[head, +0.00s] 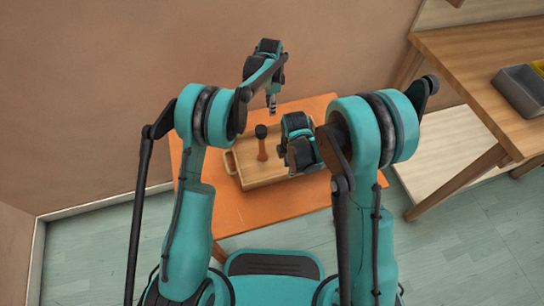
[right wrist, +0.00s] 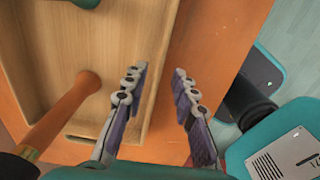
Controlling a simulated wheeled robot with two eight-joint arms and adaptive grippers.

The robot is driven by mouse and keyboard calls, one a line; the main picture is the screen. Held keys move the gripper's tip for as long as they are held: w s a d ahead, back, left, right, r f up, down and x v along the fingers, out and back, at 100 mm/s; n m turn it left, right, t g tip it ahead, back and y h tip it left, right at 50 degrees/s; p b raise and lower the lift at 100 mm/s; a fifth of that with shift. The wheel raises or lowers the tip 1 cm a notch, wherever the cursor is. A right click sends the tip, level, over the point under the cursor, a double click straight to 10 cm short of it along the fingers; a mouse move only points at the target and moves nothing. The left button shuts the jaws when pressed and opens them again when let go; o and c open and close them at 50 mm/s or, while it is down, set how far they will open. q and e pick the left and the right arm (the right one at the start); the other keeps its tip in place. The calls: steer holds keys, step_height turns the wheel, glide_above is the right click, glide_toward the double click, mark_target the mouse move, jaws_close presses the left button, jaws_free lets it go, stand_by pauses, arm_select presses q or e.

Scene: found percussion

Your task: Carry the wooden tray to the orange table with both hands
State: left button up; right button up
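The wooden tray (head: 268,180) lies on the orange table (head: 240,212) in the head view. A wooden-handled thing with a black end (head: 262,150) rises from the tray. My left gripper (head: 272,104) points down near the tray's far side; its finger gap is too small to judge. My right gripper (head: 285,160) is over the tray's right part, its fingers hidden in the head view. In the right wrist view, my right gripper (right wrist: 159,72) is open, with its fingertips about the tray's rim (right wrist: 158,75); contact is not clear. The handle (right wrist: 65,115) shows at left.
A wooden workbench (head: 490,50) stands at the right, with a grey bin (head: 520,90) and something yellow (head: 538,68) on it. A wall (head: 100,90) is behind the orange table. Pale green floor (head: 470,250) is clear at the lower right.

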step_height(320, 180, up, 7)
stand_by(0.3)
steer(key=shift+f, duration=0.1)
